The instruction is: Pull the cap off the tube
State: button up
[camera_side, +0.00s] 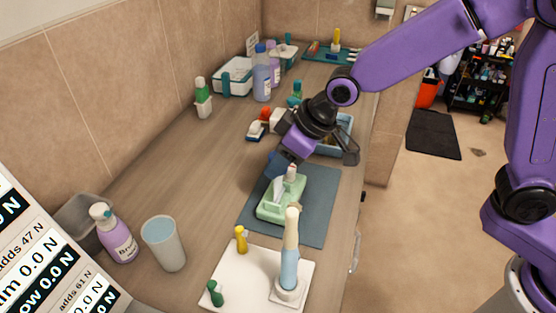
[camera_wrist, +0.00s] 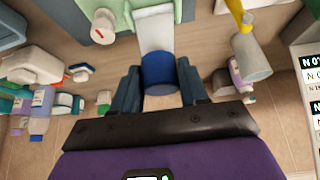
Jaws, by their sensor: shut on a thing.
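The tube (camera_wrist: 155,30) is white and flattened. It sits in a pale green holder (camera_side: 268,212) on a blue-grey mat, and the tube also shows in the side view (camera_side: 278,189). Its blue cap (camera_wrist: 159,74) is round and lies between the fingers of my gripper (camera_wrist: 160,88). My gripper is shut on the cap, one finger on each side. In the wrist view the cap meets the tube's end with no clear gap. In the side view my gripper (camera_side: 277,164) comes from the upper right, just above the holder, and partly hides the cap.
A white cylinder (camera_side: 291,174) stands at the holder beside the tube. An electric toothbrush (camera_side: 290,250) stands upright on a white tray (camera_side: 240,270) in front. A cup (camera_side: 164,243) and a purple bottle (camera_side: 117,235) are at left. Several bottles and boxes stand at the back.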

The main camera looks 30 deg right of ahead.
jog(key=shift+r, duration=0.15)
jog(key=shift+r, duration=2.1)
jog(key=shift+d, duration=0.1)
